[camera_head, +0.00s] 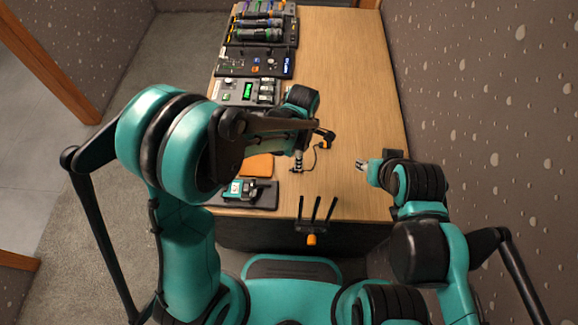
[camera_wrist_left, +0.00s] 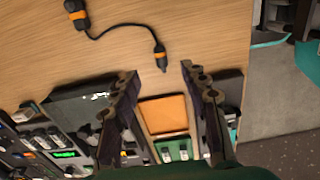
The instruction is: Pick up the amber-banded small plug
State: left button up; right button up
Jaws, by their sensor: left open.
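The amber-banded small plug (camera_wrist_left: 160,54) is a short dark plug with an amber ring. It lies on the wooden table at one end of a thin black cable (camera_wrist_left: 116,27). A larger black connector (camera_wrist_left: 76,14) with an orange band is at the cable's other end; it also shows in the head view (camera_head: 326,137). My left gripper (camera_wrist_left: 159,72) is open and empty. In the left wrist view its two fingertips are on either side of the small plug's tip, with no visible contact. My right gripper (camera_head: 362,165) is over the table's right side, apart from the cable.
An orange pad (camera_head: 257,166) and a dark tray with a green device (camera_head: 242,189) are left of the left gripper. Control panels (camera_head: 248,91) line the table's left side. A black rack (camera_head: 313,222) stands at the near edge. The table's right half is mostly clear.

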pick_arm(q)
notch_tip(320, 180, down, 8)
jog(key=b, duration=0.3)
jog(key=shift+a+b, duration=0.1)
jog(key=shift+b, duration=0.25)
jog(key=shift+r, duration=0.1)
jog(key=c, duration=1)
jog(key=shift+r, duration=0.1)
